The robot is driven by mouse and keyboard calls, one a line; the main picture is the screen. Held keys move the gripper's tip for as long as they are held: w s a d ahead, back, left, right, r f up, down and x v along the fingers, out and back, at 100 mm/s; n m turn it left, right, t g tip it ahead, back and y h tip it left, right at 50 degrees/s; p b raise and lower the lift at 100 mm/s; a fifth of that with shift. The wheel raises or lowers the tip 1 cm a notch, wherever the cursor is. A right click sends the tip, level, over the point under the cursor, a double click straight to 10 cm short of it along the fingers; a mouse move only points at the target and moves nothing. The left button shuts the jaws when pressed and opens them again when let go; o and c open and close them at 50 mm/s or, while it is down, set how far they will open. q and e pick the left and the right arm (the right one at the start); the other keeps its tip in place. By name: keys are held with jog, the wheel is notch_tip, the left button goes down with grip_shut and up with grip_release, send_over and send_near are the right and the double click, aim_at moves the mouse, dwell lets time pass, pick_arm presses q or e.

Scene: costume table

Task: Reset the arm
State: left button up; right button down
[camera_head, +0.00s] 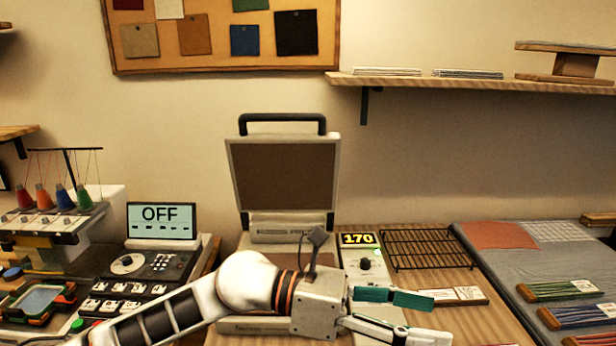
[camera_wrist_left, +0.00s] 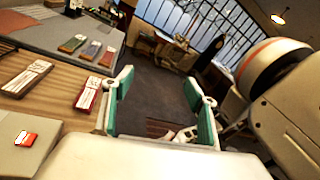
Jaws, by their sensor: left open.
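My left gripper (camera_head: 412,318) reaches in from the left, with its wrist in front of the heat press and its fingers pointing right. Its two green-padded fingers are spread apart with nothing between them. The left wrist view also shows the open fingers (camera_wrist_left: 160,95), with dark floor beyond them. The heat press (camera_head: 284,180) stands with its lid raised; my arm hides part of its base. My right gripper is in neither view.
A control box (camera_head: 358,240) reading 170 stands right of the press, beside a black wire rack (camera_head: 430,249). A labelled packet (camera_head: 455,296) lies near my fingers. A grey mat (camera_head: 520,262) holds fabric and thread bundles. An embroidery machine with an OFF display (camera_head: 160,220) stands left.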

pick_arm(q)
notch_tip(320, 180, up, 7)
jog(key=w+a+n+t+h, duration=0.2)
jog(key=n+t+h, duration=0.2)
jog(key=n+h, duration=0.15)
jog(key=w+a+r+n+t+y, duration=0.1)
jog(key=w+a+n+t+y, duration=0.2)
jog(key=w+a+n+t, duration=0.95)
jog(key=w+a+f+n+t+y, duration=0.2)
jog(key=a+f+n+t+y, duration=0.5)
jog(key=a+f+n+y, duration=1)
jog(key=s+a+f+n+g+y, duration=0.5)
jog(key=s+a+f+n+g, duration=0.25)
jog(key=a+f, duration=0.4)
jog(key=s+a+f+n+g+y, duration=0.1)
jog(key=s+a+f+n+g, duration=0.15)
jog(key=s+a+f, duration=0.35)
jog(key=s+a+f+n+g+y, duration=0.1)
jog(key=s+a+f+g, duration=0.15)
jog(key=s+f, duration=0.45)
jog(key=d+f+n+t+h, duration=0.1)
jog(key=d+f+h, duration=0.2)
jog(key=d+f, duration=0.3)
jog(key=d+f+n+t+h, duration=0.1)
jog(key=d+f+h, duration=0.3)
jog(key=d, duration=0.6)
jog(key=shift+s+f+n+t, duration=0.2)
jog(key=shift+f+n+t, duration=0.1)
jog(key=shift+f+t, duration=0.5)
